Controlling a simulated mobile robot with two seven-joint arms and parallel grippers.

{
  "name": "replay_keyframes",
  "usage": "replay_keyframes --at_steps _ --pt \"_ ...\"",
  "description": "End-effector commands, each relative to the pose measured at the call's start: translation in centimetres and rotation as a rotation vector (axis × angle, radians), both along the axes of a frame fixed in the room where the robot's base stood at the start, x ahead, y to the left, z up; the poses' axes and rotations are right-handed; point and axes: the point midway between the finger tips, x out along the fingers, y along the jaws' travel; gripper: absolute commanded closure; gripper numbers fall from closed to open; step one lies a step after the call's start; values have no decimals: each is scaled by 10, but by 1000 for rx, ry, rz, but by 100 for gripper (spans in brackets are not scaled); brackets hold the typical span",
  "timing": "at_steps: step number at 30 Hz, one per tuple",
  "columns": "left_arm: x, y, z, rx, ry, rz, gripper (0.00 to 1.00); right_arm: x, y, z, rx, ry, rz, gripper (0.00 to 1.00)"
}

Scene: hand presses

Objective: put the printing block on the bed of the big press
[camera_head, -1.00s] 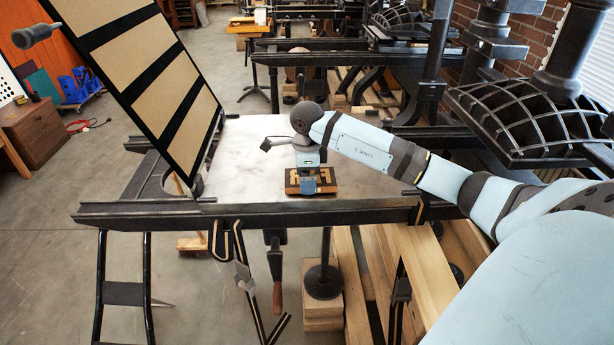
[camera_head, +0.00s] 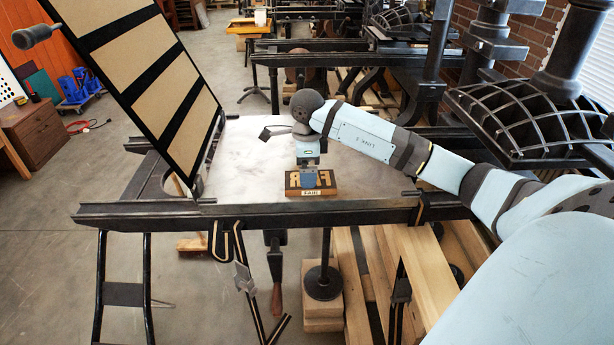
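The printing block (camera_head: 327,183), a brown wooden block with pale raised letters on top and a small label on its front, lies flat on the bed (camera_head: 250,160) of the big press, near the bed's front edge. My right gripper (camera_head: 309,179) comes down over the block from above. Its near finger covers the middle of the letters, and the block's front label shows clear below it. The far finger is hidden, so I cannot tell how wide the gripper is or whether it touches the block. My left gripper is out of view.
The hinged frame with tan panels (camera_head: 145,75) stands raised and tilted at the bed's left. The press's dark grid-like platen (camera_head: 540,125) is at the right, beyond my arm. Dark rails (camera_head: 150,212) run along the front. Most of the bed is clear.

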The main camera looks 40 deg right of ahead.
Motion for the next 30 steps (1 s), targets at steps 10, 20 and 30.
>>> replay_keyframes --at_steps 10,20,30 --pt "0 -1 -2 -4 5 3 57 1 0 71 0 -3 -1 0" --pt "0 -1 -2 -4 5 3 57 -2 45 54 168 -3 40 0" --pt "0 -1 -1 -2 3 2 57 -56 260 -11 1222 96 -186 0"
